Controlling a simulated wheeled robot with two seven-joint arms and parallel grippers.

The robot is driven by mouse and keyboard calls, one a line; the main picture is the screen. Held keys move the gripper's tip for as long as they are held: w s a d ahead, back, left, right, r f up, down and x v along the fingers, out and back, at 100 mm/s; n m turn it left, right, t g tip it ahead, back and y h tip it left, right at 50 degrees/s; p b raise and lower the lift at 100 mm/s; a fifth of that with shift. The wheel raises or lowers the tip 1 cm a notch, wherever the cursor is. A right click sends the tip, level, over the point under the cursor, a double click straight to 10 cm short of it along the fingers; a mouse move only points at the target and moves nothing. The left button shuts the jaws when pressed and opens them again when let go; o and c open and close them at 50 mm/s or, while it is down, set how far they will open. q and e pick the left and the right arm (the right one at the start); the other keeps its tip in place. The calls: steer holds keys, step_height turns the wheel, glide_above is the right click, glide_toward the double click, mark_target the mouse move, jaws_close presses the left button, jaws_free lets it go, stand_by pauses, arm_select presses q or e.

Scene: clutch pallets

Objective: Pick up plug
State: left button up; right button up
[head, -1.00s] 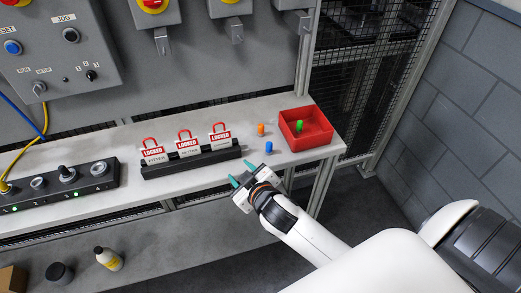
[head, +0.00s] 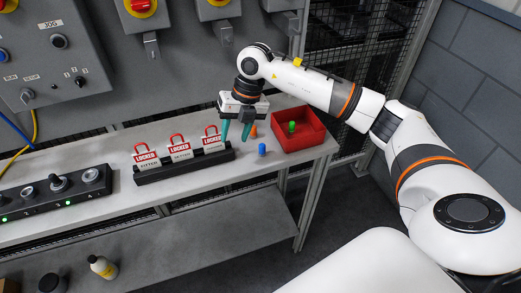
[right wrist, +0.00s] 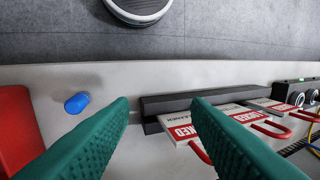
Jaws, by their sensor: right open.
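Three small plugs show in the head view. The orange plug (head: 253,131) is partly hidden behind a finger of my right gripper. The green plug (head: 292,127) is inside the red bin (head: 316,136). My right gripper (head: 236,136) is open and empty, its teal fingers pointing down over the bench between the lock rack and the bin. My left gripper is out of view.
A black rack (head: 185,166) with three red "LOCKED" padlock tags stands left of the gripper. A black switch strip (head: 60,195) is farther left. The control panel (head: 65,55) and switch boxes are behind. Clear bench lies in front of the blue plug.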

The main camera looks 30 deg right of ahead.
steer(key=d+r+m+h, duration=0.2)
steer(key=d+h, duration=0.2)
steer(key=d, duration=0.4)
steer(key=p, duration=0.2)
glide_above(262, 144)
steer(key=shift+g, duration=0.3)
steer(key=f, duration=0.5)
steer(key=shift+d+f, duration=0.1)
steer(key=shift+d, duration=0.1)
steer(key=shift+f, duration=0.6)
steer(key=shift+a+f+p, duration=0.1)
steer(key=shift+f+p, duration=0.2)
steer(key=shift+p, duration=0.05)
step_height(262, 144, down, 4)
steer(key=shift+s+a+r+p, duration=0.1)
steer(key=shift+a+r+p, duration=0.05)
steer(key=shift+p, duration=0.65)
steer(key=shift+f, duration=0.45)
jaws_close()
